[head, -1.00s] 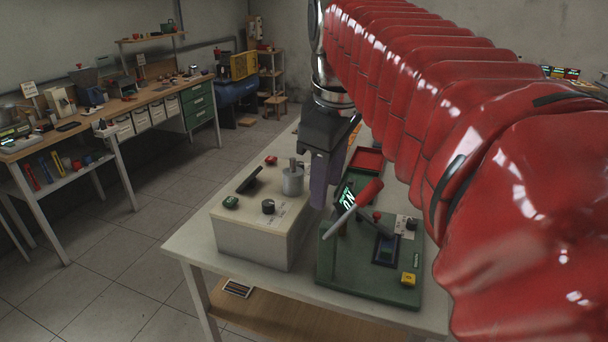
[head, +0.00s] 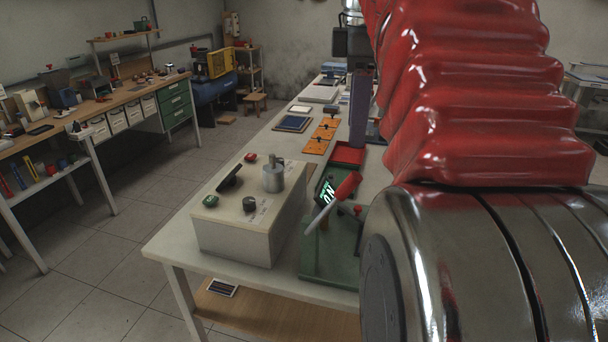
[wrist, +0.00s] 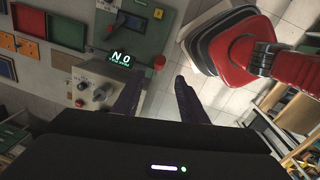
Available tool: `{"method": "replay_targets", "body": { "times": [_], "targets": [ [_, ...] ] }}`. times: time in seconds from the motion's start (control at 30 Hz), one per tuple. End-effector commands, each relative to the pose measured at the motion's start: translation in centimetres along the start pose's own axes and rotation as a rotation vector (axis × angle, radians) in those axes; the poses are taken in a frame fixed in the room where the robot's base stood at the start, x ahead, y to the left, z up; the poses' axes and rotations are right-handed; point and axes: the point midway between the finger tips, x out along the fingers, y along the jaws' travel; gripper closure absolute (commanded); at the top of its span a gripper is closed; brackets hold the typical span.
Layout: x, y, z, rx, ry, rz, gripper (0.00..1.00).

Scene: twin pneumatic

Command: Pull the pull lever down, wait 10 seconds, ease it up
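The pull lever (head: 345,187) has a red grip on a pale rod and tilts up to the right on the green panel (head: 325,262) in the head view. My gripper (head: 358,145) is beyond the lever, higher in the picture, with its purple fingers pointing down. The wrist view shows two dark purple fingers (wrist: 158,86) apart, with nothing between them. The green panel (wrist: 140,38) lies ahead of them there. A red round end (wrist: 159,61) shows near the lit screen (wrist: 118,57); I cannot tell if it is the lever's grip. My arm hides the panel's right side in the head view.
A pale box (head: 235,235) with knobs and a metal cylinder (head: 273,176) stands left of the panel. A red tray (head: 348,154), orange plates (head: 322,136) and a blue pad (head: 293,123) lie farther back. Open floor separates this table from the workbench (head: 85,122) at left.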

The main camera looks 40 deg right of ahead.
Motion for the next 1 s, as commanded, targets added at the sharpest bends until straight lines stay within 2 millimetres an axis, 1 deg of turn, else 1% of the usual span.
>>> {"method": "replay_targets", "body": {
  "times": [0.17,0.27,0.57,1.0],
  "targets": [
    [1.1,-0.1,0.0,0.001,0.0,-0.001,0.61],
    [2.1,-0.1,0.0,0.001,0.0,-0.002,0.61],
    [5.8,-0.1,0.0,0.001,0.0,-0.002,0.61],
    [12.0,-0.1,0.0,0.001,0.0,-0.002,0.61]
  ]
}}
